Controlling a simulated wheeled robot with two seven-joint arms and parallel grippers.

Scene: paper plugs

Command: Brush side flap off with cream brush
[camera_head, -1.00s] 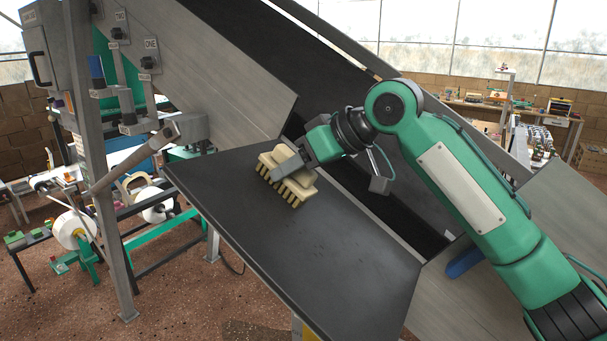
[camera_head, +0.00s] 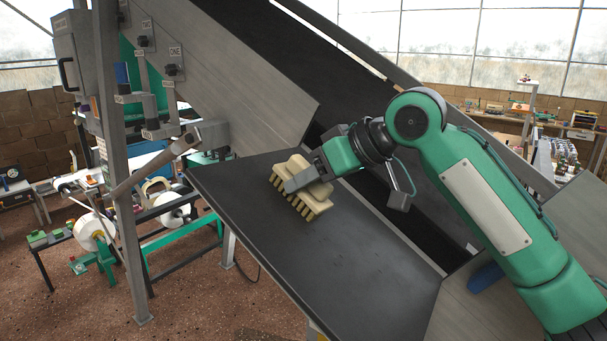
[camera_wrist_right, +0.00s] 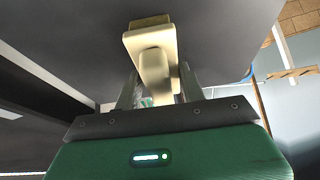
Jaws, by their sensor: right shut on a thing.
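The cream brush (camera_head: 312,203) is in my right gripper (camera_head: 303,182), which is shut on it. Its bristles point down toward the dark side flap (camera_head: 325,255), over the flap's upper part. I cannot tell whether the bristles touch the surface. In the right wrist view the cream brush (camera_wrist_right: 153,50) shows between the two fingers of the right gripper (camera_wrist_right: 158,92), with the dark flap surface (camera_wrist_right: 215,30) behind it. The flap looks mostly bare, with faint grey marks. My left gripper is not in view.
A dark conveyor belt (camera_head: 290,60) rises behind the flap, with grey metal side panels. A metal post (camera_head: 118,200) and control levers (camera_head: 172,90) stand at the left. A blue object (camera_head: 486,277) lies on the grey panel at the right. White rolls (camera_head: 95,232) stand at left.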

